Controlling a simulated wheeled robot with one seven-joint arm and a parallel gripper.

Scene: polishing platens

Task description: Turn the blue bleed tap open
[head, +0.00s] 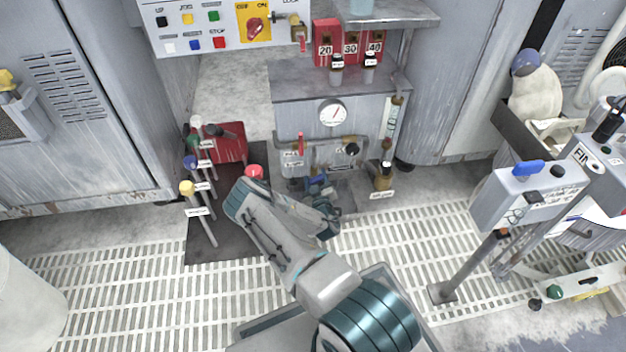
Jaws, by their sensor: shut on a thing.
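The blue bleed tap (317,181) shows as a small blue piece low on the grey pipe panel, under the round gauge and close to the floor. My arm reaches in from the bottom, bends at a teal elbow and comes down to the right. My gripper (321,192) is at the tap and shut on it. The fingertips are small and dark, and my wrist partly hides them. How far the tap is turned cannot be told.
A red-handled valve (301,145) and white gauge (332,112) are just above. Levers with coloured knobs, including a yellow one (187,188), stand left. A brass valve (383,178) stands right. Slatted floor (400,245) is open.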

